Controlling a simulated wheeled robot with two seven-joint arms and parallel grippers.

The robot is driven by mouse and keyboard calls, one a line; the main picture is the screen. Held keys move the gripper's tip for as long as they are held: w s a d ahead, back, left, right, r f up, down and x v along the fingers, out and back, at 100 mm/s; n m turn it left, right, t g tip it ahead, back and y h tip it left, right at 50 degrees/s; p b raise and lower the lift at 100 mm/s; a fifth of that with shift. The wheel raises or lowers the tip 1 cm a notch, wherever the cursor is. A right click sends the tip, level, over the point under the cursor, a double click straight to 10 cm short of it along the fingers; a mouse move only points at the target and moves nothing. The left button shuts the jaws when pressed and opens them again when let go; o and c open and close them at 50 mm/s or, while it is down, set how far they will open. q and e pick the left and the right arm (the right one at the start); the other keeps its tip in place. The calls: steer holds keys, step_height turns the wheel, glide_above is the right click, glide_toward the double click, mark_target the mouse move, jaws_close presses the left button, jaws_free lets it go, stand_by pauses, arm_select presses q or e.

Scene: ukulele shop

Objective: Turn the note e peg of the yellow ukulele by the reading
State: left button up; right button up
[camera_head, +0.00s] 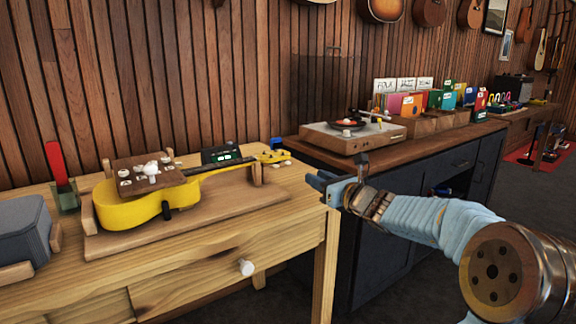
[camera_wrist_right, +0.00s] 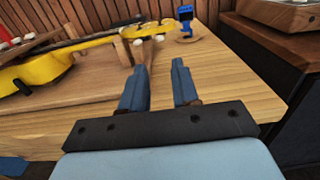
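The yellow ukulele (camera_head: 143,209) lies on a wooden cradle (camera_head: 105,246) on the workbench, its neck pointing right. Its headstock (camera_head: 271,156) rests near a wooden neck support. In the right wrist view the headstock (camera_wrist_right: 156,29) lies ahead of my fingers, with pale pegs (camera_wrist_right: 137,42) along its near side. I cannot tell which peg is note e. A small dark tuner display (camera_head: 221,155) with a green reading stands behind the neck. My right gripper (camera_head: 320,180) is open and empty, right of and nearer than the headstock; its fingers (camera_wrist_right: 159,68) are apart. My left gripper is out of view.
A brown board (camera_head: 134,163) with white pieces is over the ukulele's body. A blue item (camera_wrist_right: 186,14) stands just beyond the headstock. A grey box (camera_head: 22,230) is at bench left. A dark cabinet with a turntable (camera_head: 340,135) stands right. The bench's front right is clear.

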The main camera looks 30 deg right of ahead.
mark_target(290, 164)
steer(key=w+p, duration=0.1)
steer(key=w, duration=0.7)
steer(key=w+a+p, duration=0.1)
steer(key=w, duration=0.3)
steer(key=shift+p, duration=0.3)
steer(key=shift+w, duration=0.1)
steer(key=shift+f, duration=0.1)
jaws_close()
